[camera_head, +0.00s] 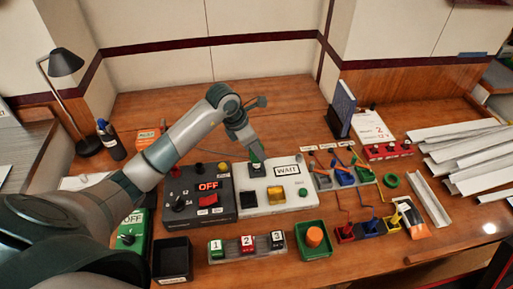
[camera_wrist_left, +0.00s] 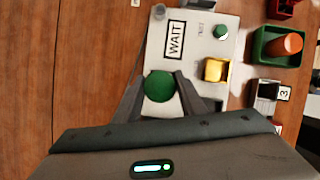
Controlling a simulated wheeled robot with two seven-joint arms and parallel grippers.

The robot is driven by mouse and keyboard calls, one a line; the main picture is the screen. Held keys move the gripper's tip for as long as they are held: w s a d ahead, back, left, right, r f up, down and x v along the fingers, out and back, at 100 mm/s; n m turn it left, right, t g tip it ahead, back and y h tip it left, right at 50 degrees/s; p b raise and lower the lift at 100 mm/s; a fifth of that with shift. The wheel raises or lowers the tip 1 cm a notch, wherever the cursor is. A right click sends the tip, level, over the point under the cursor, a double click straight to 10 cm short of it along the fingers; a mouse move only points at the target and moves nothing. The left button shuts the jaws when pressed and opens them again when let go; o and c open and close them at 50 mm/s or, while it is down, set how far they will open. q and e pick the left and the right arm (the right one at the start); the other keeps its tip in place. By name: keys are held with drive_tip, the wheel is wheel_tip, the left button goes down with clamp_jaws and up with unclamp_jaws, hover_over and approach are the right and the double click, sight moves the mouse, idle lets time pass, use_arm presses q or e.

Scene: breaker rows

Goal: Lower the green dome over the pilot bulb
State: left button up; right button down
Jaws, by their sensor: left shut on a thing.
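My left gripper (camera_head: 256,162) is shut on a green dome (camera_wrist_left: 160,86), one finger on each side of it in the left wrist view. The dome is at the upper left part of the white panel (camera_head: 277,207), beside the WAIT sign (camera_head: 288,171). I cannot tell whether the dome touches the panel or hangs just above it. I cannot make out the pilot bulb; the dome and the fingers cover that spot. My right gripper is not in view.
The panel also has a yellow block (camera_head: 276,193) and a small green button (camera_wrist_left: 221,31). A green tray (camera_head: 314,252) with an orange cylinder is in front. Breakers with wires (camera_head: 346,178) stand to the right.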

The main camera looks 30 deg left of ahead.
use_arm(q)
drive_tip(key=shift+f+b, duration=1.05)
drive_tip(key=shift+f, duration=0.05)
idle(0.7)
idle(0.4)
drive_tip(key=shift+f+b, duration=0.6)
drive_tip(key=shift+f, duration=0.1)
drive_tip(key=shift+a+f+b, duration=0.25)
drive_tip(key=shift+f+b, duration=0.05)
drive_tip(key=shift+b, duration=0.05)
